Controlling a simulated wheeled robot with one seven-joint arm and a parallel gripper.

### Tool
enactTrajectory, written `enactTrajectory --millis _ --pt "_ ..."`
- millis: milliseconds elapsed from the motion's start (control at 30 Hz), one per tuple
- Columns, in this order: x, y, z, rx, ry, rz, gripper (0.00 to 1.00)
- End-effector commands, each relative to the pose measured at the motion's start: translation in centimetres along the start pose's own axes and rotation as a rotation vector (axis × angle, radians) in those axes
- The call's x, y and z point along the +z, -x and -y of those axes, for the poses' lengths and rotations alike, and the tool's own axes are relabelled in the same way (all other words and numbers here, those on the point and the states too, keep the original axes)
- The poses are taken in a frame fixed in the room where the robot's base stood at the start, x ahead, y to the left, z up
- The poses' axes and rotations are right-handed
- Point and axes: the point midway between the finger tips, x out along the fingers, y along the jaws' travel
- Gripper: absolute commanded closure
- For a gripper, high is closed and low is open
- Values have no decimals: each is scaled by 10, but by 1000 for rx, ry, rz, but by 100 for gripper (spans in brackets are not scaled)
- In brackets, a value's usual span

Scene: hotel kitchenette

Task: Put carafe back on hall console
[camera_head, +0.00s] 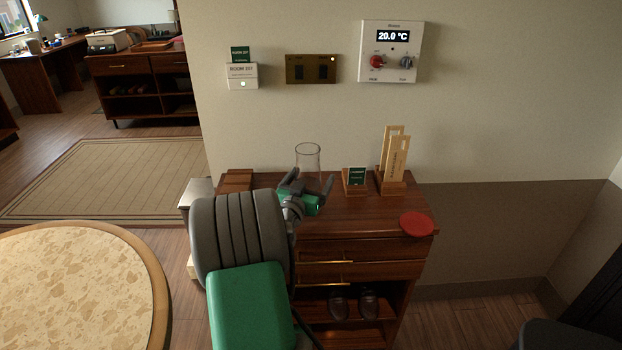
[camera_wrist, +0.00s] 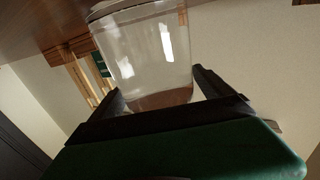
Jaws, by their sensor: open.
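The clear glass carafe (camera_head: 308,156) stands upright on the wooden hall console (camera_head: 335,217), toward its back edge. My gripper (camera_head: 311,180) is open in front of the carafe and hides its lower part in the head view. In the wrist view the carafe (camera_wrist: 150,50) shows between the two dark fingers, with the console top (camera_wrist: 40,22) at the upper edge. The fingers are apart. I cannot tell whether either one touches the glass.
On the console, a small green sign (camera_head: 356,177) and a wooden holder with upright tags (camera_head: 393,165) stand right of the carafe. A red disc (camera_head: 417,223) lies at the right front corner. A wooden block (camera_head: 238,180) is at the left. A round table (camera_head: 80,290) stands at left.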

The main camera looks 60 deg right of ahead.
Motion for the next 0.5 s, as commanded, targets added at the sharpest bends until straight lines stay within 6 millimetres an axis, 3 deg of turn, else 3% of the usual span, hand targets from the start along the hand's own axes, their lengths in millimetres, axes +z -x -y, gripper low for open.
enactTrajectory --millis 267,500 --pt "-3 4 1 -2 0 1 9" --pt "0 60 2 -7 0 0 9"
